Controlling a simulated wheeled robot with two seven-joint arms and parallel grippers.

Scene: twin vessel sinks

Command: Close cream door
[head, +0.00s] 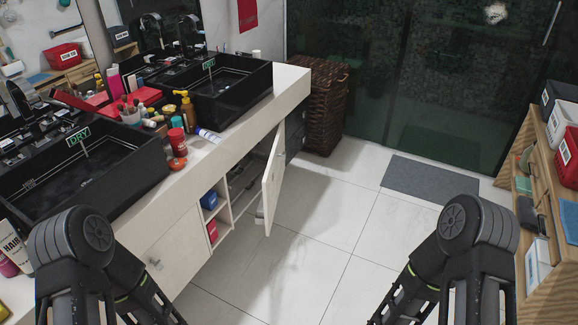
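The cream door (271,181) stands open, swung out from the vanity cabinet (190,215) under the counter. It juts over the floor at a wide angle to the cabinet front. Behind it the cabinet's inside is partly visible and dark. Low on the door's inner side is a small metal part, possibly a hinge or handle. Both of my arms rise at the bottom corners, bent, with their far parts leaving the bottom edge. Neither gripper shows, so I cannot see their state. No part of my arms visibly touches the door.
Twin black vessel sinks (232,92) and several toiletries sit on the counter. Open shelves (215,212) hold blue and red boxes beside the door. A wicker basket (322,105) stands beyond it. A grey mat (428,178) and wooden shelf (538,215) lie right. The middle floor is clear.

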